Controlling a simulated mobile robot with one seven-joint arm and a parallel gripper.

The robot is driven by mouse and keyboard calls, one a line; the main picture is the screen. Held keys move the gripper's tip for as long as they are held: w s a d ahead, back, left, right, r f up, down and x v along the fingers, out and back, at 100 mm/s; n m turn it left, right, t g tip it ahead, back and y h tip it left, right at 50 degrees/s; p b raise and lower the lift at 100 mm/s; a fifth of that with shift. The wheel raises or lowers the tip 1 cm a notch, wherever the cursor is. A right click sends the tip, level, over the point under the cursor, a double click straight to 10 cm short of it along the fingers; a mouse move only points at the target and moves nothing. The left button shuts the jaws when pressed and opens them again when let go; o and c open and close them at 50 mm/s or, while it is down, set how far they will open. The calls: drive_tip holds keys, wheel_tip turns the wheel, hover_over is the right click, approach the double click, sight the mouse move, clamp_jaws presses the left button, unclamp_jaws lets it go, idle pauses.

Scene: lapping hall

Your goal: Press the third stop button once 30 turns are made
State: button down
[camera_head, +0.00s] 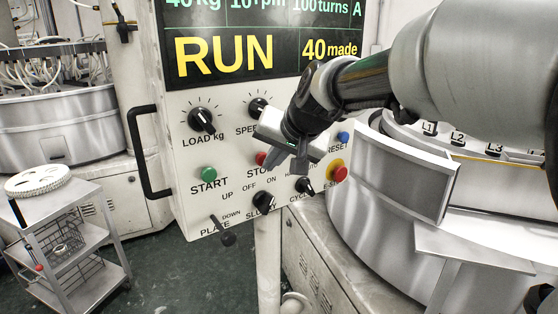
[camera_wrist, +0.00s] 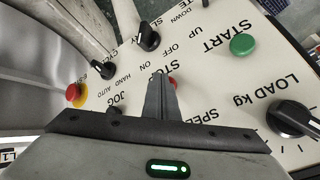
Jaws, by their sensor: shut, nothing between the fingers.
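The control panel (camera_head: 185,90) fills the middle of the head view. Its display (camera_head: 255,45) reads RUN, 40 made, 100 turns. The red stop button (camera_head: 261,158) sits right of the green start button (camera_head: 208,173). My gripper (camera_head: 274,154) is shut and empty, its fingers pointing at the panel beside the stop button. In the wrist view, the shut fingers (camera_wrist: 158,80) hide part of the STOP label and of the red stop button (camera_wrist: 173,82). I cannot tell whether they touch it. Whether this is the third machine's panel does not show.
A red emergency stop on yellow (camera_head: 337,172) and a blue reset button (camera_head: 344,138) lie right of the gripper. Load knob (camera_head: 202,119) and slurry knob (camera_head: 263,201) stick out nearby. A black handle (camera_head: 146,150) edges the panel. A trolley (camera_head: 75,245) stands at left.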

drive_tip(key=shift+w+a, duration=0.1)
idle(0.5)
drive_tip(key=shift+s+d+b, duration=0.5)
drive_tip(key=shift+s+d, duration=0.05)
drive_tip(key=shift+s, duration=0.15)
drive_tip(key=s+d+b, duration=0.1)
drive_tip(key=s, duration=0.1)
drive_tip(key=s+d+b, duration=0.1)
drive_tip(key=s, duration=0.1)
drive_tip(key=shift+d, duration=0.4)
drive_tip(key=shift+s, duration=0.1)
idle(0.5)
